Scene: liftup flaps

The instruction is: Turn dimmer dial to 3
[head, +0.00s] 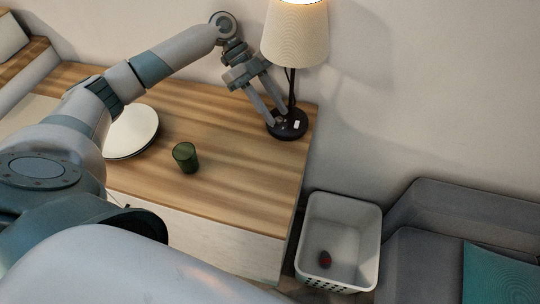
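The lamp has a cream shade (295,38), a thin dark stem and a round black base (288,133) at the back right of the wooden table. A small white patch (296,124) shows on top of the base. My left gripper (277,119) points down, with its fingertips at the left part of the base top. Its fingers are visibly apart. The dimmer dial is too small and too covered by the fingertips to make out, and its setting cannot be read. My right gripper is not in view.
A white plate (131,132) and a dark green cup (186,157) stand on the wooden table (235,185), left of the lamp. A white basket (341,232) with a dark red item is on the floor. A grey sofa (435,212) is at right.

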